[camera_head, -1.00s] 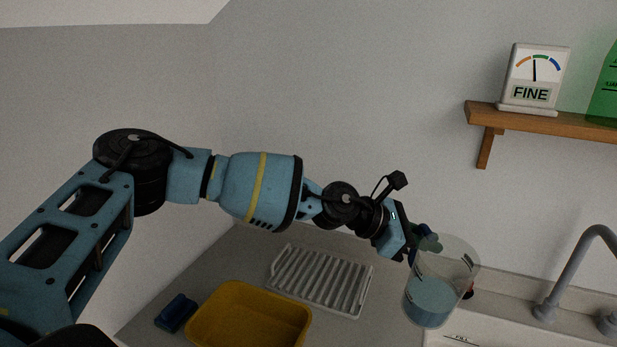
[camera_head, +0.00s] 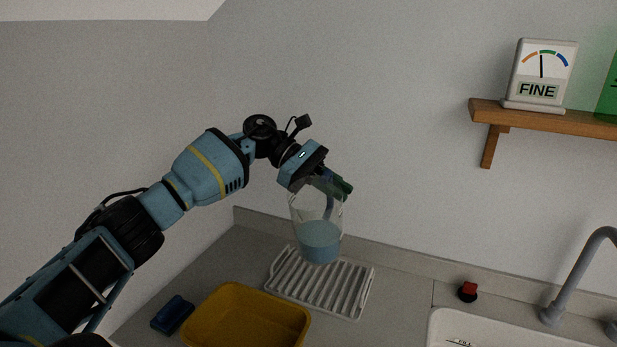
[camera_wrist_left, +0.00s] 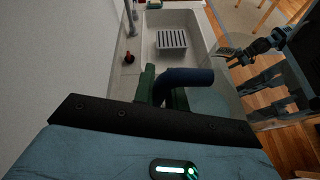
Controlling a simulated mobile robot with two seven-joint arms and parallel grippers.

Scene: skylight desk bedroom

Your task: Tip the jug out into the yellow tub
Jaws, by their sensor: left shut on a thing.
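A clear jug (camera_head: 318,225) with blue liquid in its lower part hangs in the air, roughly upright, above the white drying rack. My left gripper (camera_head: 326,183) is shut on the jug at its upper side. In the left wrist view the dark blue jug handle (camera_wrist_left: 184,80) sits between the green fingers of my gripper (camera_wrist_left: 160,92). The yellow tub (camera_head: 247,318) stands on the counter, lower left of the jug in the head view, its front cut off by the frame edge. The jug is apart from the tub. My right gripper is not seen in the head view.
The white drying rack (camera_head: 322,286) lies beside the tub. A blue sponge-like block (camera_head: 172,315) is left of the tub. A sink (camera_head: 500,328) with a grey tap (camera_head: 578,272) is at right, with a red-topped black object (camera_head: 467,291) behind it. A shelf (camera_head: 545,117) holds a gauge sign.

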